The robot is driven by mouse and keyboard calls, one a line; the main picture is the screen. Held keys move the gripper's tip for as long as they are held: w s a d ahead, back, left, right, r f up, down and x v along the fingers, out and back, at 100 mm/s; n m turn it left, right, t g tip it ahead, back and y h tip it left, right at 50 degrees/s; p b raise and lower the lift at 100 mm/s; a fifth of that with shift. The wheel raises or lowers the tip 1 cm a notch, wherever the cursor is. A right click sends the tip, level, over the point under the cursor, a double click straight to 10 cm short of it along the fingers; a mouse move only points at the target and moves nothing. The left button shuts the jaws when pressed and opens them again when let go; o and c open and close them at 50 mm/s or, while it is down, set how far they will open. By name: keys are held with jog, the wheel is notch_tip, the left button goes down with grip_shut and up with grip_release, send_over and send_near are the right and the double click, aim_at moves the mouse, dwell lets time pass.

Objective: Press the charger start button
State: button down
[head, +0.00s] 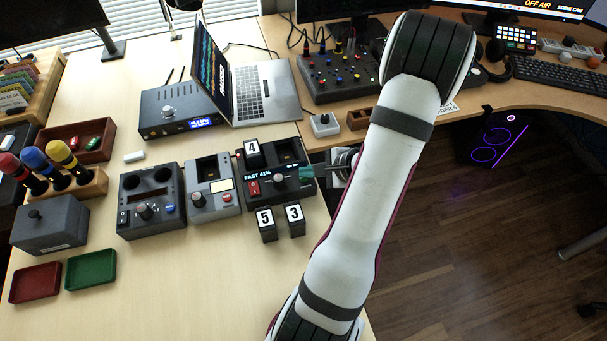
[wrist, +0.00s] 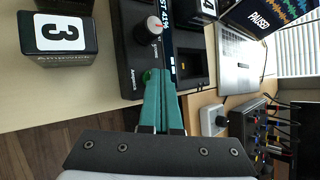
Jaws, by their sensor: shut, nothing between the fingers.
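The black charger (head: 268,195) stands near the table's right edge, with a lit display reading "FAST 41%", a knob (head: 278,178) and a red rocker switch (head: 253,188). Battery 4 (head: 253,152) sits in its left bay; the right bay (head: 290,150) looks empty. In the wrist view, the charger (wrist: 127,50) shows its knob (wrist: 154,25) and a small green button (wrist: 147,75), partly hidden by my teal fingertips. My gripper (wrist: 160,74) is shut and empty, at the charger's front right beside that button; I cannot tell whether they touch. It also shows in the head view (head: 305,173).
Battery 5 (head: 265,220) and battery 3 (head: 294,215) stand just in front of the charger. A grey device (head: 212,185) and a black one (head: 150,205) stand to its left. A laptop (head: 265,95) is behind. Bare table lies in front.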

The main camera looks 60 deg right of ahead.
jog(key=shift+r, duration=0.5)
notch_tip(320, 180, up, 6)
dwell(0.4)
dwell(0.5)
